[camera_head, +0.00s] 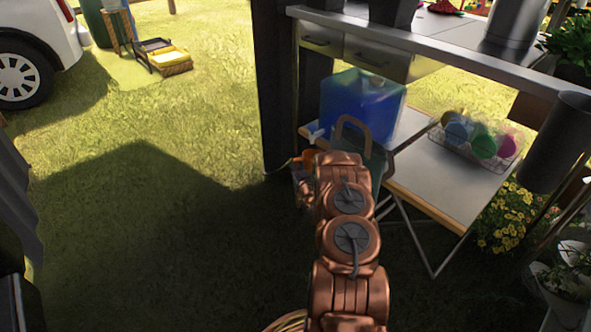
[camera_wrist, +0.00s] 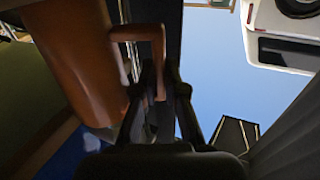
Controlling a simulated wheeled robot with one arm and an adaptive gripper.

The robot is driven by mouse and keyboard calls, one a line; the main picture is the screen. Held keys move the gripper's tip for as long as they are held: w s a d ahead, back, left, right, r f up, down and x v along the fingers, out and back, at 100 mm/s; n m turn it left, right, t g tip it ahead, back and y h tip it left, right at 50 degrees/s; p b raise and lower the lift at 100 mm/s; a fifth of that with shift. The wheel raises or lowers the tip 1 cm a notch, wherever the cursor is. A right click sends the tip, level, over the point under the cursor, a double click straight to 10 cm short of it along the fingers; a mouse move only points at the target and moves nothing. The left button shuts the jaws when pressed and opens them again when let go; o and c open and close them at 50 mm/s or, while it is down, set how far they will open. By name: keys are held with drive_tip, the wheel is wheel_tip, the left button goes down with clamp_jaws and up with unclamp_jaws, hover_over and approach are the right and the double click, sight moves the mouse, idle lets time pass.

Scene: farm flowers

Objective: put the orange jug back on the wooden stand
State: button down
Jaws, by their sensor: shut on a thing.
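The orange jug (camera_wrist: 78,55) fills the left of the wrist view, and its squared handle (camera_wrist: 137,32) reaches over to my gripper. My gripper (camera_wrist: 156,85) is shut on that handle. In the head view only a small orange part (camera_head: 308,156) shows beside the end of my copper arm, which hides the rest and the fingers. A low folding table (camera_head: 432,178) with a wooden edge stands just to the right of my arm's end. I cannot pick out a separate wooden stand with certainty.
A blue water container (camera_head: 358,103) and a wire basket (camera_head: 480,150) of coloured cups are on the low table. A grey item with a brown handle (camera_head: 353,128) stands near my arm. A dark post (camera_head: 284,90) and a counter (camera_head: 440,30) rise behind. Grass (camera_head: 150,140) at left is open.

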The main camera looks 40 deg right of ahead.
drive_tip(key=shift+f, duration=0.1)
drive_tip(key=c, duration=1.2)
unclamp_jaws()
drive_tip(key=shift+c, duration=0.2)
